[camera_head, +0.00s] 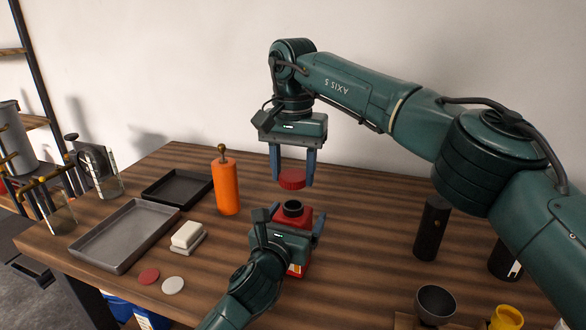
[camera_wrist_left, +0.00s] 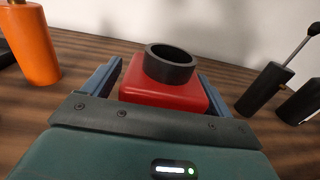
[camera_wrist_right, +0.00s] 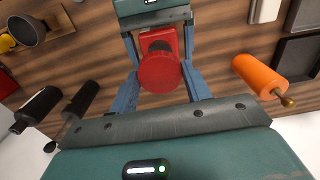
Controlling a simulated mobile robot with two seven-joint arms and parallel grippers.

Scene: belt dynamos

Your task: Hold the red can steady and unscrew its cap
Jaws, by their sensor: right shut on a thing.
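The red can (camera_head: 304,219) stands on the wooden table with its black neck (camera_head: 293,207) bare at the top. The red can (camera_wrist_left: 165,95) also shows in the left wrist view. My left gripper (camera_head: 293,218) is low around the can, one finger on each side; a narrow gap shows beside the left finger, and it looks open. The red cap (camera_head: 292,178) is off the neck and above it. My right gripper (camera_head: 292,184) points down and is shut on the cap. The cap (camera_wrist_right: 160,72) hides part of the can in the right wrist view.
An orange bottle (camera_head: 227,187) stands left of the can. A grey tray (camera_head: 84,256), a black tray (camera_head: 150,192), white blocks (camera_head: 186,236) and two discs (camera_head: 149,276) lie further left. Black cylinders (camera_head: 430,230) and a dark bowl (camera_head: 436,300) are at the right.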

